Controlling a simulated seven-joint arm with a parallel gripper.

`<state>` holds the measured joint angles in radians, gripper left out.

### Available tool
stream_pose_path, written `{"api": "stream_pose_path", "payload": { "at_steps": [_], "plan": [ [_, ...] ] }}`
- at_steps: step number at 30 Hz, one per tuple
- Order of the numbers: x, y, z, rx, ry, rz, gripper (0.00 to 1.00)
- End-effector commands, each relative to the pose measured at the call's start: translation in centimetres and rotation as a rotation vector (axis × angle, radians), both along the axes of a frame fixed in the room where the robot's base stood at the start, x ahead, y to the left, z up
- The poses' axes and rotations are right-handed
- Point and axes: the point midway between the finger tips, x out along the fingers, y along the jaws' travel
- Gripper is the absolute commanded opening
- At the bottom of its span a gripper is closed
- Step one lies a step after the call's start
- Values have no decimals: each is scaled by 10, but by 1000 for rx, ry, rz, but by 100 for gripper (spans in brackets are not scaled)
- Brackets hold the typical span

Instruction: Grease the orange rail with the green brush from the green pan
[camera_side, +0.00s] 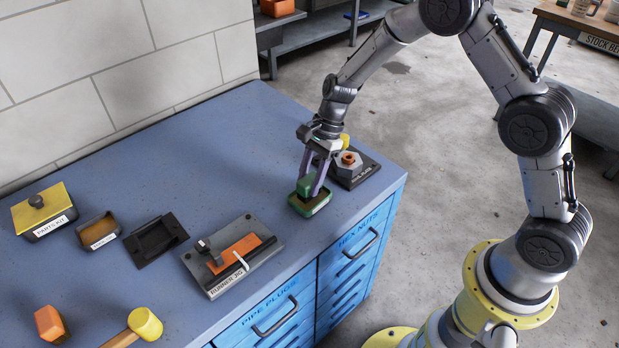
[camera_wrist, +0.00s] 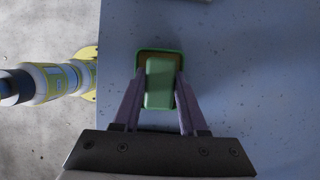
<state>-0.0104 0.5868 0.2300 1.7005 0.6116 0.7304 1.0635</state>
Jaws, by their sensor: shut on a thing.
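My gripper (camera_side: 313,183) is shut on the green brush (camera_side: 304,186), a small block held between its two purple fingers. The brush also shows in the wrist view (camera_wrist: 159,84), between the fingers (camera_wrist: 160,92). It is over or in the green pan (camera_side: 316,207), near the right edge of the bench; I cannot tell if it touches the bottom. The pan's green rim and brown inside show around the brush in the wrist view (camera_wrist: 140,57). The orange rail (camera_side: 236,253) lies on a grey fixture labelled RUNNER JIG (camera_side: 220,288), left of and nearer than the pan.
A black base with a hex nut (camera_side: 349,163) stands just behind the pan. Left are a black tray (camera_side: 155,241), a brown-filled pan (camera_side: 98,232), a yellow-lidded box (camera_side: 45,211), a yellow mallet (camera_side: 145,323) and an orange block (camera_side: 49,323). The blue bench top (camera_side: 220,150) is clear behind.

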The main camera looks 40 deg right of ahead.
Motion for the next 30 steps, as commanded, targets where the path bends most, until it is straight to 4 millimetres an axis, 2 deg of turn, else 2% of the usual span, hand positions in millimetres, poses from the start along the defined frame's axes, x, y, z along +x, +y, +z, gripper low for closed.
{"api": "stream_pose_path", "payload": {
  "at_steps": [30],
  "plan": [
    [0,0,-14,0,0,0,0]
  ]
}}
